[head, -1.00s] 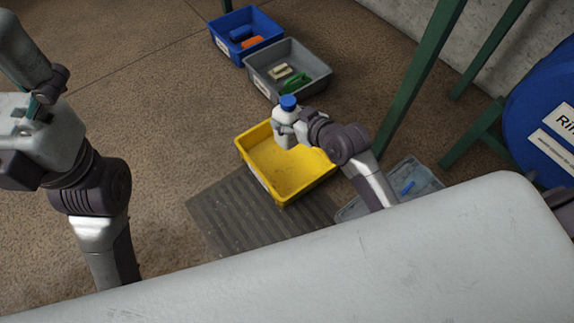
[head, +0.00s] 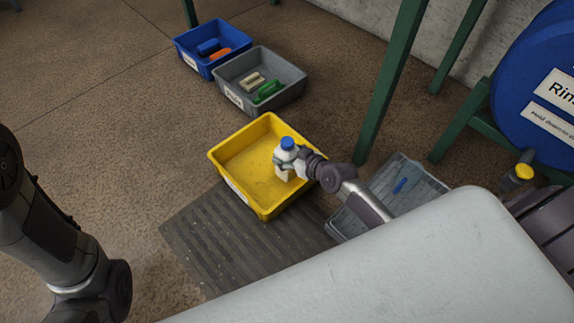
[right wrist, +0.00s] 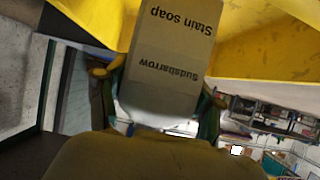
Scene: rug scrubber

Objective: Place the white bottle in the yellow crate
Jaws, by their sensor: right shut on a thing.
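The white bottle (head: 284,172) has a blue cap and is upright in the head view. My right gripper (head: 285,164) is shut on it. The bottle is over the right part of the yellow crate (head: 228,178); I cannot tell whether its base touches the crate floor. In the right wrist view the bottle (right wrist: 165,60) shows a label reading "Stain soap" and "Sudsbarrow", between the two fingers (right wrist: 160,95), with yellow crate walls (right wrist: 265,50) around it. The rest of the crate is empty. My left arm shows at the left edge of the head view; its gripper is out of view.
A grey crate (head: 236,100) with a green and a cream item and a blue crate (head: 188,56) with blue and orange items stand behind. A green post (head: 392,85) rises near my right arm.

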